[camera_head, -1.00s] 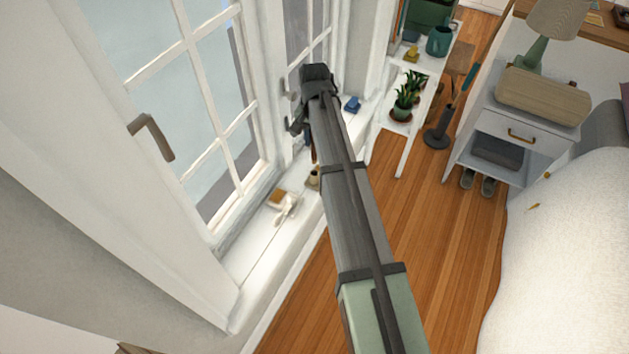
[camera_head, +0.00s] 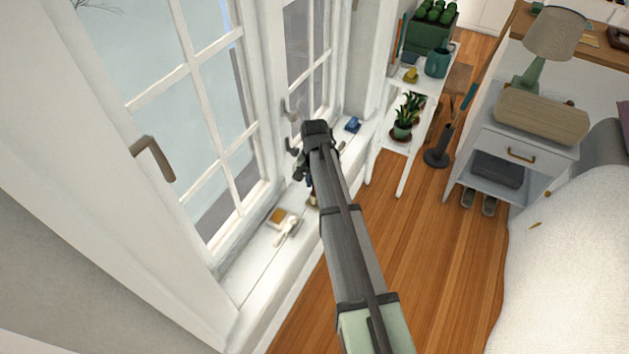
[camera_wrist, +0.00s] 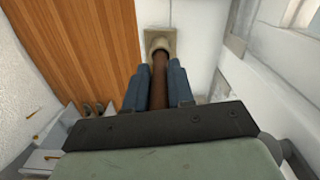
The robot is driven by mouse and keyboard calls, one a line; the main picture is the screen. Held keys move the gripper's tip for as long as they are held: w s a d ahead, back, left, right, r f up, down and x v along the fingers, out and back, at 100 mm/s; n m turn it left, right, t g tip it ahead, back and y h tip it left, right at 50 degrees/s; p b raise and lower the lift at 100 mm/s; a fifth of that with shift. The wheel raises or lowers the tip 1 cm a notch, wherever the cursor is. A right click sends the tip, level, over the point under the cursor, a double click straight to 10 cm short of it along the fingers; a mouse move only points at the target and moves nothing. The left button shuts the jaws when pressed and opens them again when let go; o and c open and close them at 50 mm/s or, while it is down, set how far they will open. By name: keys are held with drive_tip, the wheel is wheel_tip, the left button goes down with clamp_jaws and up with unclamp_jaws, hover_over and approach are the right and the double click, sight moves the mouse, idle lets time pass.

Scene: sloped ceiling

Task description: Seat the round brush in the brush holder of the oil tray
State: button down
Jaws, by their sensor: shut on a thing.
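My gripper (camera_head: 303,172) is over the white window sill. In the wrist view, my gripper (camera_wrist: 159,74) has its two blue fingers shut on the brown shaft of the round brush (camera_wrist: 159,90). The shaft points away from the wrist, down toward a small tan square piece with a pale round collar (camera_wrist: 159,42), apparently the oil tray's brush holder. The shaft's far end lines up with the collar. I cannot tell whether it is inside, touching or just above. In the head view, my arm and gripper hide most of the brush; the small tan piece (camera_head: 312,199) shows just below.
A pale block with an orange top (camera_head: 278,215) and a white item (camera_head: 287,229) lie nearer on the sill (camera_head: 250,275). A blue item (camera_head: 352,124) lies farther along. Window handles (camera_head: 291,108) project near my gripper. A plant stand (camera_head: 395,145) stands to the right.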

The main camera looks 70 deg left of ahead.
drive_tip(key=shift+f, duration=0.15)
drive_tip(key=c, duration=1)
unclamp_jaws()
